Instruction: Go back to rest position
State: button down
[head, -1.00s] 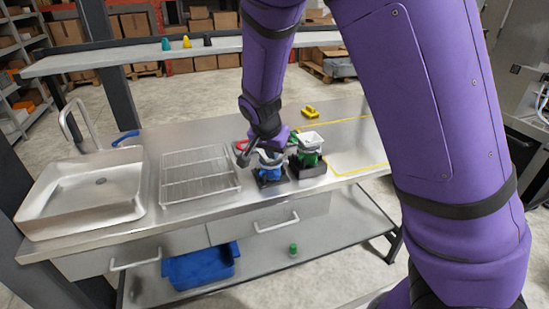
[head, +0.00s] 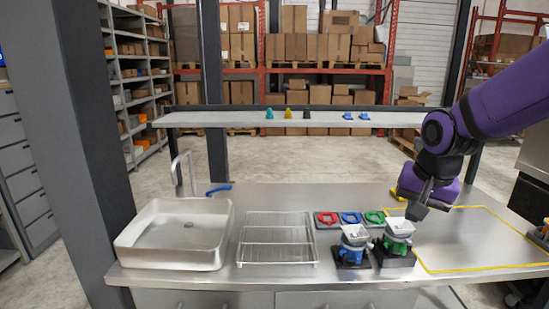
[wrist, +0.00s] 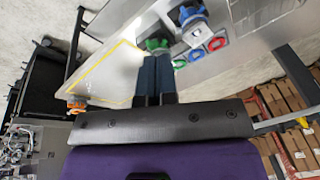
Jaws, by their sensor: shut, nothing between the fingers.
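My purple arm enters the head view from the right. My gripper (head: 418,211) is shut and empty, above the counter to the right of the green dispenser (head: 397,240). In the wrist view my gripper's two dark fingers (wrist: 158,60) lie side by side. The blue dispenser (head: 352,247) stands left of the green one; both have pale tops and dark bases. The wrist view also shows the green dispenser (wrist: 155,43) just beyond the fingertips in the picture and the blue dispenser (wrist: 189,15). I cannot tell the exact gap from the gripper to the counter.
Red (head: 327,219), blue (head: 350,218) and green (head: 374,217) rings lie behind the dispensers. A sink (head: 176,236) and wire rack (head: 277,240) are on the left. A raised shelf (head: 230,118) carries small coloured pieces. The yellow-outlined area (head: 475,242) is bare.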

jog(key=s+d+r+n+t, duration=0.1)
jog(key=s+r, duration=0.3)
jog(key=s, duration=0.5)
jog(key=s+d+r+n+t, duration=0.1)
jog(key=s+r+n, duration=0.3)
jog(key=s, duration=0.4)
jog(key=shift+s+d+r, duration=0.3)
jog(key=shift+s+r, duration=0.05)
jog(key=shift+r, duration=0.25)
